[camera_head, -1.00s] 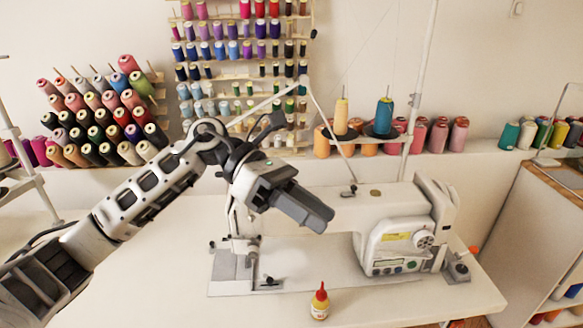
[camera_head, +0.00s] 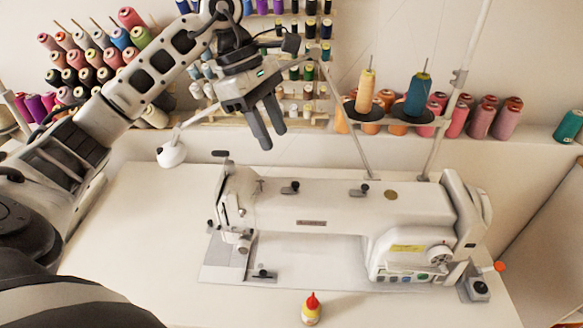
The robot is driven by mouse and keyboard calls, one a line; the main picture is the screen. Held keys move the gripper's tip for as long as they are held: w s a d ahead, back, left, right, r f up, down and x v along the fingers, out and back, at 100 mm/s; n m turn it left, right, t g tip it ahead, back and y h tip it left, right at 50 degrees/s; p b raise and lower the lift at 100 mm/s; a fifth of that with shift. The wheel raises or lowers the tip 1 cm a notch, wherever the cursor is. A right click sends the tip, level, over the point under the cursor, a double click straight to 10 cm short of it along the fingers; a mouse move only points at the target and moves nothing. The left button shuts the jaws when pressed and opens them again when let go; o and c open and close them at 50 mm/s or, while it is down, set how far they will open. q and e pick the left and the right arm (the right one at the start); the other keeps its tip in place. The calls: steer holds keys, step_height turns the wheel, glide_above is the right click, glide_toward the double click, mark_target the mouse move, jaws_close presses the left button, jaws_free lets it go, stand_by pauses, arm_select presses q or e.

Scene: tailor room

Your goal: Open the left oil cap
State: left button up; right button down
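The white sewing machine (camera_head: 345,210) stands on the white table. Two small black caps sit upright on its top: the left oil cap (camera_head: 290,187) and a right cap (camera_head: 359,190). My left gripper (camera_head: 273,138) hangs above and behind the machine in the picture, a little left of the left cap and clear of it. Its two dark fingers point down and slightly right, with a gap between them and nothing in it. My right gripper is out of view.
A thread stand with an orange cone (camera_head: 366,92) and a blue cone (camera_head: 418,95) rises behind the machine. A white lamp head (camera_head: 171,154) is at the left. The left tabletop (camera_head: 140,235) is clear.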

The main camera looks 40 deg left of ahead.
mark_target(295, 183)
arm_select(q)
steer(key=p+x, duration=0.1)
steer(key=x, duration=0.8)
steer(key=shift+w+d+f, duration=0.1)
steer(key=shift+d+f, duration=0.05)
steer(key=shift+f, duration=0.15)
jaws_close()
